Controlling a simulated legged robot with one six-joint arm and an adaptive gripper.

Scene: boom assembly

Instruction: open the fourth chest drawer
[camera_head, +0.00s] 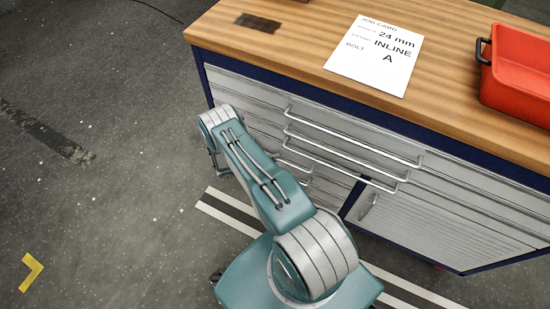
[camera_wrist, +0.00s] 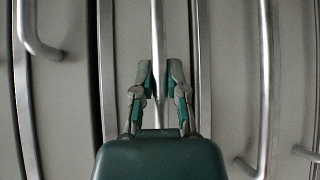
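The chest of drawers (camera_head: 440,180) has grey fronts and a dark blue frame under a wooden top. Several long bar handles show on its fronts, such as an upper one (camera_head: 355,140). My arm covers the lower left fronts in the head view, and my gripper cannot be made out there. In the wrist view my gripper (camera_wrist: 158,78) has its two fingers on either side of a bar handle (camera_wrist: 157,25), with the pads close against it. The fingers look shut on it. Which drawer this handle belongs to cannot be told for certain.
The worktop (camera_head: 290,45) carries a white job card (camera_head: 375,55) and a red bin (camera_head: 520,75). A neighbouring handle (camera_wrist: 266,80) runs right of my gripper in the wrist view, another (camera_wrist: 28,30) left. Floor to the left of the chest is clear.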

